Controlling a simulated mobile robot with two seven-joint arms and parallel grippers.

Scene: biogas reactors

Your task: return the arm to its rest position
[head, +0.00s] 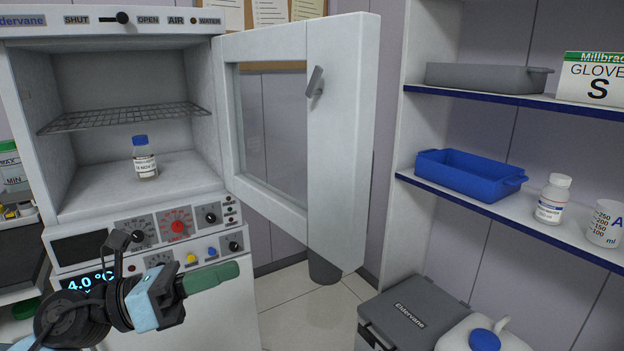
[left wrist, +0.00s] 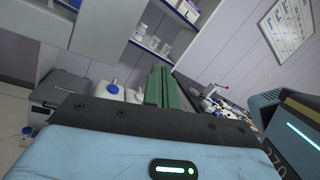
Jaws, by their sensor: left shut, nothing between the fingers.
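My left gripper (head: 232,271) reaches in from the lower left of the head view, in front of the incubator's control panel. Its green fingers are shut with nothing between them; they also show side by side in the left wrist view (left wrist: 164,86). The incubator (head: 185,195) has its door (head: 342,140) swung open to the right. A small blue-capped bottle (head: 144,160) stands upright on the chamber floor, below a wire rack (head: 120,117). My right gripper is in neither view.
Shelves on the right hold a blue tray (head: 470,176), a white bottle (head: 552,199), a beaker (head: 604,224), a grey tray (head: 485,77) and a glove box (head: 595,80). A grey case (head: 410,312) and a blue-capped jug (head: 490,335) stand below. Floor (head: 300,310) shows between incubator and case.

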